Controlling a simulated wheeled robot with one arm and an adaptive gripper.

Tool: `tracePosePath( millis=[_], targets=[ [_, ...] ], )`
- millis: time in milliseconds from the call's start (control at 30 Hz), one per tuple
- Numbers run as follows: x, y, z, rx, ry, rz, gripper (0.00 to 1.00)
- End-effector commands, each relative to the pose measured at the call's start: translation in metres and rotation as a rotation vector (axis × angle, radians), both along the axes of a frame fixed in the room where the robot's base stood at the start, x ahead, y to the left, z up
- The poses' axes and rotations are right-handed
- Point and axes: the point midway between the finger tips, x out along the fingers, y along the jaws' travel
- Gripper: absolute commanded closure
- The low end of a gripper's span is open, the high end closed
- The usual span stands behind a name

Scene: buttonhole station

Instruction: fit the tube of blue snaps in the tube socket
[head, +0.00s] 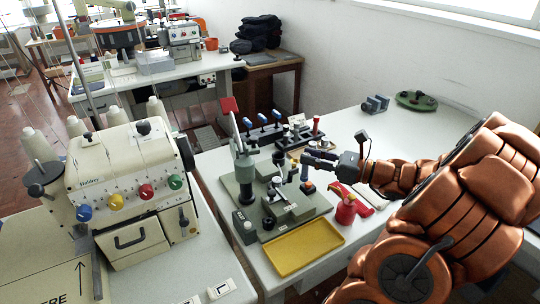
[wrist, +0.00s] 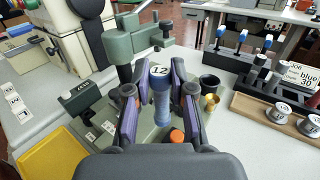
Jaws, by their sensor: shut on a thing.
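The tube also shows in the head view (head: 304,172), below my gripper (head: 318,159), over the right part of the press base. The green press (head: 244,170) stands just left of it; its head (wrist: 138,42) is beyond the tube in the wrist view. I cannot pick out the tube socket for sure; the tube and fingers hide part of the base. Whether the tube's lower end touches anything cannot be told.
An orange knob (wrist: 177,137) is close to the tube's lower end. A black cup (wrist: 209,83) and a brass cup (wrist: 212,102) stand at its right. A rack of blue-topped parts (head: 263,130) is behind.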

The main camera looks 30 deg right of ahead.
Motion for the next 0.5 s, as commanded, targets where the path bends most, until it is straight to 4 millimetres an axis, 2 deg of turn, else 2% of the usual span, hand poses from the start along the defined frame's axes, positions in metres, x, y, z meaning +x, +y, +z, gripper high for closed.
tracePosePath(
  millis=[133, 233, 500],
  targets=[
    [0.003, 0.000, 0.000, 0.000, 0.000, 0.001, 1.00],
    [0.014, -0.002, -0.001, 0.000, 0.001, 0.001, 1.00],
    [0.070, -0.011, -0.007, 0.000, 0.002, 0.003, 1.00]
  ],
)
